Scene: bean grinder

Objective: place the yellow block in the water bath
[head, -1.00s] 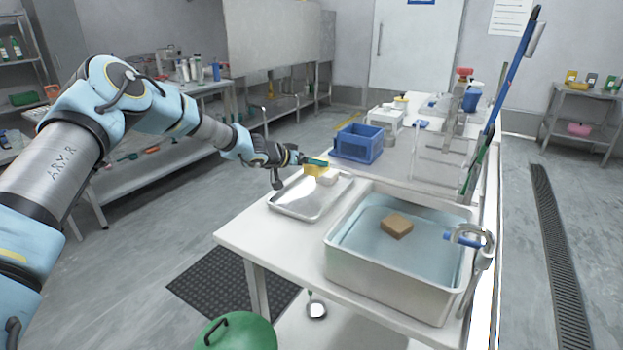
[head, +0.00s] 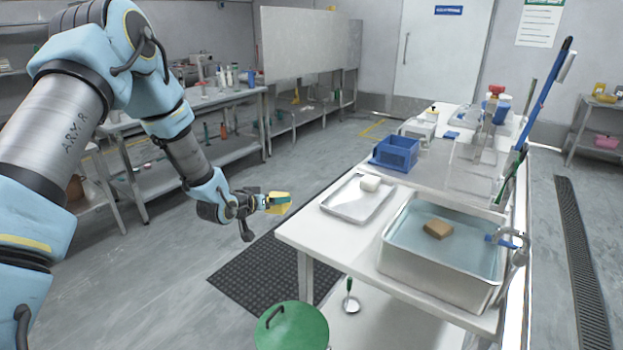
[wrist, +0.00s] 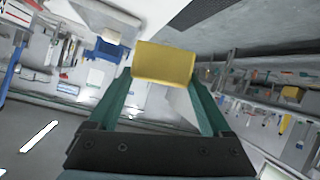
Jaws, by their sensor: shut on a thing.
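My gripper (head: 268,203) is shut on the yellow block (head: 280,203), in the air to the left of the white table, above the dark floor mat. In the wrist view the yellow block (wrist: 164,63) is held between the tips of the green fingers (wrist: 163,85). The water bath (head: 425,269) is a pale open basin of water at the table's near end, to the right of my gripper. A brown block (head: 438,229) is in its water.
A metal tray (head: 345,211) with a white block (head: 370,184) lies on the table (head: 300,238) between my gripper and the bath. A blue crate (head: 396,153) stands behind it. A green lid (head: 290,328) is below in front.

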